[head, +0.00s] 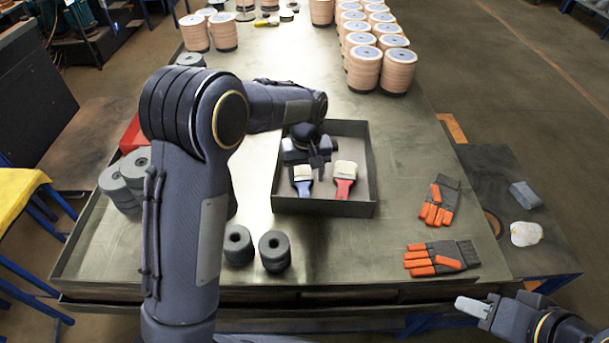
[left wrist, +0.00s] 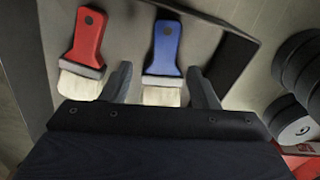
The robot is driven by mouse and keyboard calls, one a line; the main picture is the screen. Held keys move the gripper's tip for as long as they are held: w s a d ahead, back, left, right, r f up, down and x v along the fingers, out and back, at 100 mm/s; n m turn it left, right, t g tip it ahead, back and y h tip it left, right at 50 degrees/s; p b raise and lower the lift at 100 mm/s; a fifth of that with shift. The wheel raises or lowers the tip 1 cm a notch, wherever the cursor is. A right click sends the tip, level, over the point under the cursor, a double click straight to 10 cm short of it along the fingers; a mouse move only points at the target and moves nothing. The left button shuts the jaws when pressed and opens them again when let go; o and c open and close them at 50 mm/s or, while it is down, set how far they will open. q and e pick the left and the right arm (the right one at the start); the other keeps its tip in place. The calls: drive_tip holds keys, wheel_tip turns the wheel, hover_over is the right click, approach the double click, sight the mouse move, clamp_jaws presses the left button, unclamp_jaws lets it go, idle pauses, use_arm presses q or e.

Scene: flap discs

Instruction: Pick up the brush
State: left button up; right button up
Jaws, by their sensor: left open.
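Two brushes lie side by side in a shallow dark tray (head: 322,208). The blue-handled brush (head: 302,178) is on the left and the red-handled brush (head: 345,177) on the right, both with pale bristles. My left gripper (head: 317,168) is over the tray, partly covering the blue brush. In the left wrist view, my open left gripper (left wrist: 160,86) has its fingers on either side of the blue brush (left wrist: 164,50), near its bristle end, with nothing gripped. The red brush (left wrist: 86,42) lies outside the fingers. My right gripper (head: 474,307) shows at the lower right, its opening unclear.
Stacks of tan flap discs (head: 367,68) stand behind the tray on the table. Grey discs (head: 274,250) stand in front of it, and others at the left. Two orange-and-grey gloves (head: 440,258) lie to the right. The tray walls (left wrist: 232,62) rise close to my left gripper.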

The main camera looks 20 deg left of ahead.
sight(303, 187)
use_arm(q)
drive_tip(key=f, duration=0.3)
drive_tip(key=f+p, duration=0.1)
drive_tip(key=f, duration=0.1)
drive_tip(key=shift+w+a+f, duration=0.15)
drive_tip(key=shift+a, duration=0.25)
drive_tip(key=shift+c, duration=0.3)
drive_tip(key=c, duration=1)
